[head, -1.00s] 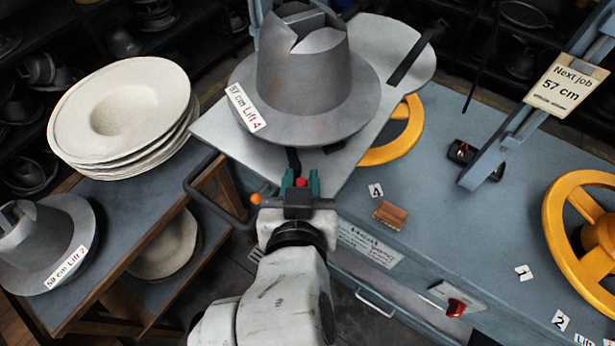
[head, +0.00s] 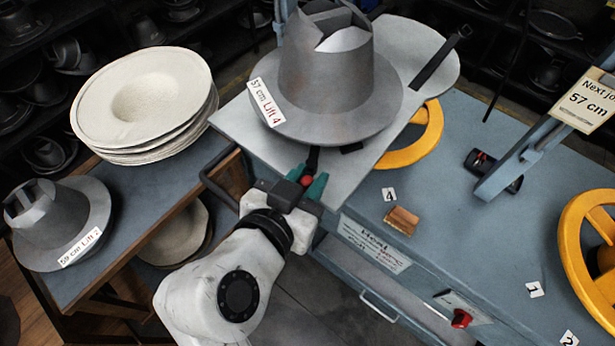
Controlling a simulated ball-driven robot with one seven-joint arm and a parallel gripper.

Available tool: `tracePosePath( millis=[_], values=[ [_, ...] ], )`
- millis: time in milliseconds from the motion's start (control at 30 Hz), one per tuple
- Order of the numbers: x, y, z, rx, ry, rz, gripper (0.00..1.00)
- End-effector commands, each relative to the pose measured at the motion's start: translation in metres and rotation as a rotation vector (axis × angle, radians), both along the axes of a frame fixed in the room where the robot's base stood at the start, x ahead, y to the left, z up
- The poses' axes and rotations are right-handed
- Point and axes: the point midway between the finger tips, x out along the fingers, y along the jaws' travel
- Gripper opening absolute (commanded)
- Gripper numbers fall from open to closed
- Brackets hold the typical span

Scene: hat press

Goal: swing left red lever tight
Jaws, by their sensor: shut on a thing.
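The left red lever (head: 312,161) is a short dark bar with a red knob. The knob shows between the fingertips. A grey metal hat block (head: 325,75) labelled "57 cm Lift 4" stands on the plate, above the lever.
Cream felt hats (head: 140,95) are stacked on a side table at left, beside another grey block (head: 55,220). A yellow handwheel (head: 425,135) is partly under the plate; another (head: 590,240) is at right. A wooden block (head: 402,220) and red switch (head: 461,318) are nearby.

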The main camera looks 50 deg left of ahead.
Motion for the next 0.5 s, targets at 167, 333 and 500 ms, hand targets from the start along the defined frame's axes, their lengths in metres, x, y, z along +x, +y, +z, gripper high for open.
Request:
tracePosePath(
  millis=[167, 333, 500],
  values=[
    [-0.001, 0.0008, -0.0014, -0.002, 0.003, 0.004, 0.28],
    [-0.0007, 0.0005, -0.001, -0.002, 0.002, 0.004, 0.44],
    [-0.0005, 0.0003, -0.0007, -0.001, 0.002, 0.002, 0.47]
  ],
)
